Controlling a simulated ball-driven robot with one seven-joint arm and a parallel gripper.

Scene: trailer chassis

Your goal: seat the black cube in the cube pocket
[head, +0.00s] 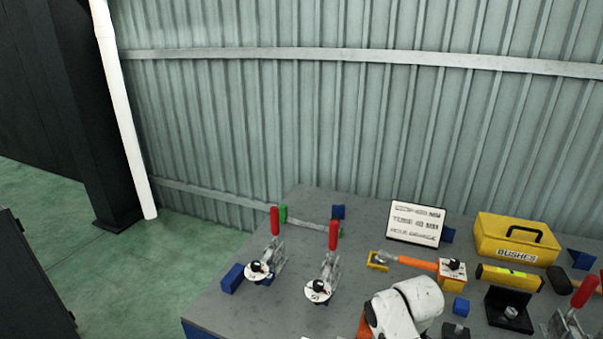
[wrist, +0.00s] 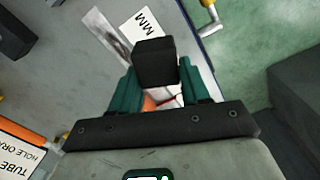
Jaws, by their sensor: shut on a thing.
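The black cube (wrist: 155,64) is held between the green fingers of my gripper (wrist: 157,82) in the wrist view. The fingers are shut on its two sides, and its dark face is toward the camera. It seems to be above the grey bench top, but I cannot tell how high. In the head view my white arm shows at the bottom, and the gripper and cube are not visible there. I cannot pick out the cube pocket for certain in either view.
The grey bench (head: 225,305) carries two red-handled clamps (head: 275,222) at left, a white sign (head: 416,223), a yellow BUSHES box (head: 516,240), a yellow level (head: 510,278) and small blue blocks (head: 232,278). A corrugated wall (head: 300,120) stands behind. Green floor (head: 60,225) lies left.

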